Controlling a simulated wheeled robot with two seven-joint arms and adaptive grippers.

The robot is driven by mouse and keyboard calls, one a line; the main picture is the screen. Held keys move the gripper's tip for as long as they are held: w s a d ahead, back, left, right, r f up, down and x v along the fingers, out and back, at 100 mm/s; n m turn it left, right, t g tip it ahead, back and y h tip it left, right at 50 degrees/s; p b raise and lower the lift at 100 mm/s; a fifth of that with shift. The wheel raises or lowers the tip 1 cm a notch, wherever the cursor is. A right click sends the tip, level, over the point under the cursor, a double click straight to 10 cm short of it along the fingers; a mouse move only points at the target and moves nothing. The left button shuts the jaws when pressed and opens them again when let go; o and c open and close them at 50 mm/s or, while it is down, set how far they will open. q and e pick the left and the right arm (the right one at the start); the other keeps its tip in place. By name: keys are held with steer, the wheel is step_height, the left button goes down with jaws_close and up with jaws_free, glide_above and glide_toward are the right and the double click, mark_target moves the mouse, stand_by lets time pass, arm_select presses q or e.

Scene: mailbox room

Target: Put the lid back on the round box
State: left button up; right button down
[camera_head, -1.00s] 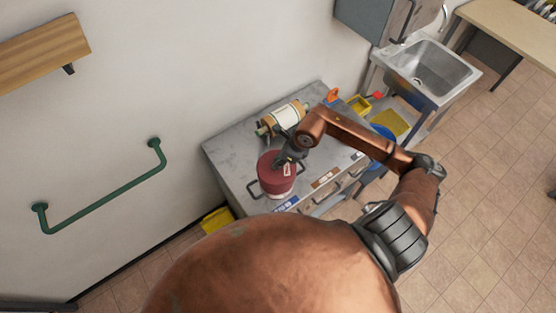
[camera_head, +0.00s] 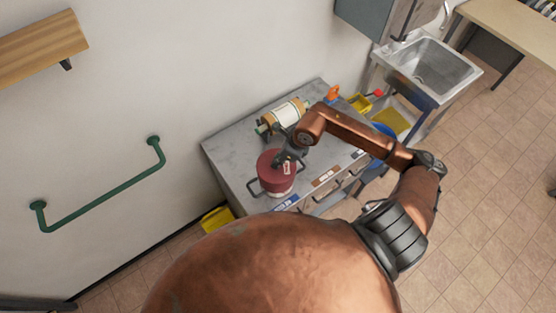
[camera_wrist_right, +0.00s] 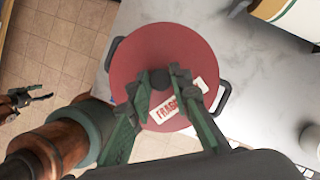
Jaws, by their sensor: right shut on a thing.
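The round lid (camera_wrist_right: 175,50) is dark red, with a dark knob (camera_wrist_right: 160,78) and a "FRAGILE" label. My right gripper (camera_wrist_right: 160,84) is shut on the knob, above the lid's middle. In the head view the lid (camera_head: 268,162) covers the top of the round box (camera_head: 277,188) on the grey cabinet. A pale band shows low on its near side. I cannot tell whether the lid sits fully down. Dark handles (camera_wrist_right: 223,97) stick out at the sides. My left gripper (camera_wrist_right: 35,97) shows small at the left of the wrist view, empty, fingers apart.
The cabinet top (camera_head: 228,152) also bears a cream and tan cylinder (camera_head: 288,114) behind the box and an orange item (camera_head: 332,93). A sink (camera_head: 430,68) stands to the right. A green rail (camera_head: 100,195) is on the left wall.

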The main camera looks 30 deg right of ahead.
steer(key=shift+f+b, duration=0.2)
steer(key=shift+b, duration=0.85)
stand_by(1.8)
stand_by(0.3)
steer(key=c, duration=1.7)
jaws_free()
steer(key=shift+o, duration=0.5)
steer(key=o, duration=0.4)
steer(key=shift+r, duration=0.15)
steer(key=shift+r+p, duration=1.5)
steer(key=shift+r, duration=1.9)
